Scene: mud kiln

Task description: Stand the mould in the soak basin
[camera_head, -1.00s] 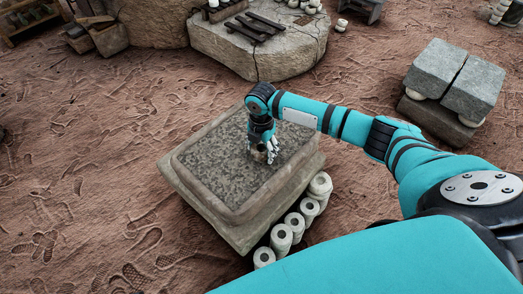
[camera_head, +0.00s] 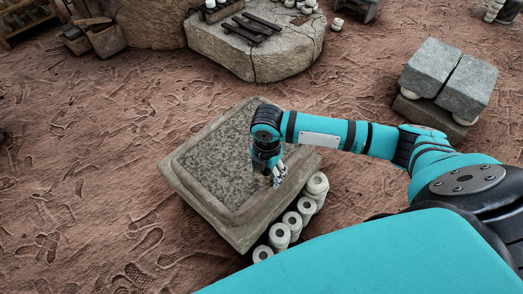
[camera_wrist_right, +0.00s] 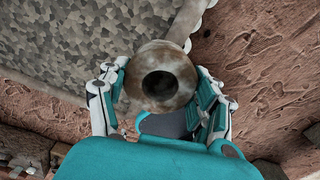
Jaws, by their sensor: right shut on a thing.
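The mould (camera_wrist_right: 158,62) is a round, brownish-grey mottled piece with a dark round hole, seen end-on in the right wrist view. My right gripper (camera_wrist_right: 160,92) is shut on it, with fingers on both sides. In the head view my right gripper (camera_head: 272,174) points down at the right side of a square stone block with a pale rim and a grey speckled top, which seems to be the soak basin (camera_head: 205,205). The mould is mostly hidden by the fingers there. I cannot tell whether it touches the basin. My left gripper is not in view.
Several pale cylinders with holes (camera_head: 292,222) lie along the basin's near right side. Two grey stone blocks (camera_head: 448,80) stand at the right. A large flat rock (camera_head: 260,58) with dark slats is at the back. Bare trodden ground lies left.

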